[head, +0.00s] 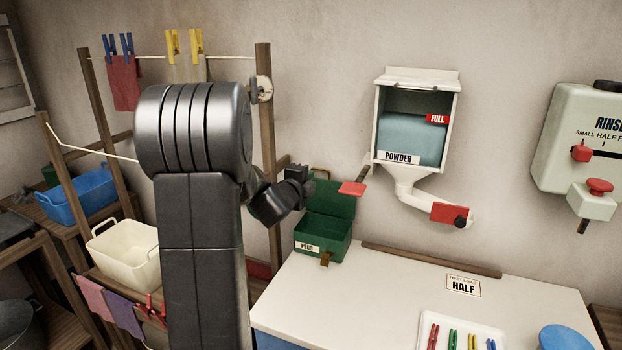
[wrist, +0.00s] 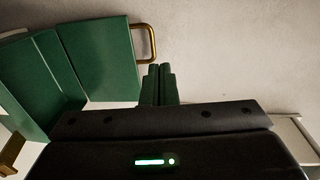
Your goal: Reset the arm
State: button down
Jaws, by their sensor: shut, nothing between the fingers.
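My gripper (head: 300,173) is in front of the wall in the head view, just above the green pegs box (head: 320,241) and left of the red lever paddle (head: 352,188). In the wrist view my gripper's fingers (wrist: 159,82) are together with nothing between them. The box stands on the left end of the white counter with its lid (head: 332,199) raised. In the wrist view the open lid (wrist: 98,60) and its brass handle (wrist: 150,42) are close to the left of the fingers. I cannot tell whether they touch.
A powder dispenser (head: 417,118) with a red-ended chute hangs on the wall to the right, a rinse dispenser (head: 585,140) beyond it. The white counter (head: 365,300) holds a peg tray (head: 460,322) and a blue round thing (head: 565,338). A drying rack post (head: 268,150) stands behind my arm.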

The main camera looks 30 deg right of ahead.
jog(key=r+v, duration=0.1)
jog(key=v, duration=0.5)
jog(key=shift+b, duration=0.3)
jog(key=shift+f, duration=0.1)
